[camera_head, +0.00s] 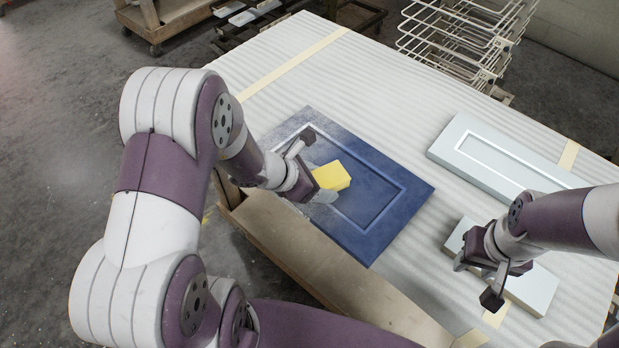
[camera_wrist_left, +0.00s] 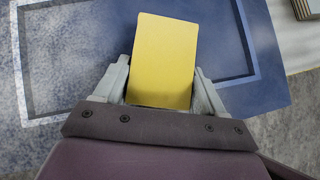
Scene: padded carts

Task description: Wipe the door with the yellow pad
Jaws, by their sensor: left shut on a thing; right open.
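The blue door (camera_head: 376,170) lies flat on the padded cart, with a raised inner frame line. Its left part looks pale and dusty, and its right part is a cleaner deep blue. My left gripper (camera_head: 313,181) is over the door's left-middle part, shut on the yellow pad (camera_head: 333,177). The pad also shows between the fingers in the left wrist view (camera_wrist_left: 165,62), with the door (camera_wrist_left: 60,60) beneath it. I cannot tell whether the pad touches the door. My right gripper (camera_head: 475,277) is open and empty, above a pale panel at the right.
The cart's ribbed white padding (camera_head: 300,70) surrounds the door. A white framed panel (camera_head: 500,155) lies right of the door, and a plain pale panel (camera_head: 535,283) lies below my right gripper. A wooden edge (camera_head: 320,260) runs along the near side. A wire rack (camera_head: 465,35) stands behind.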

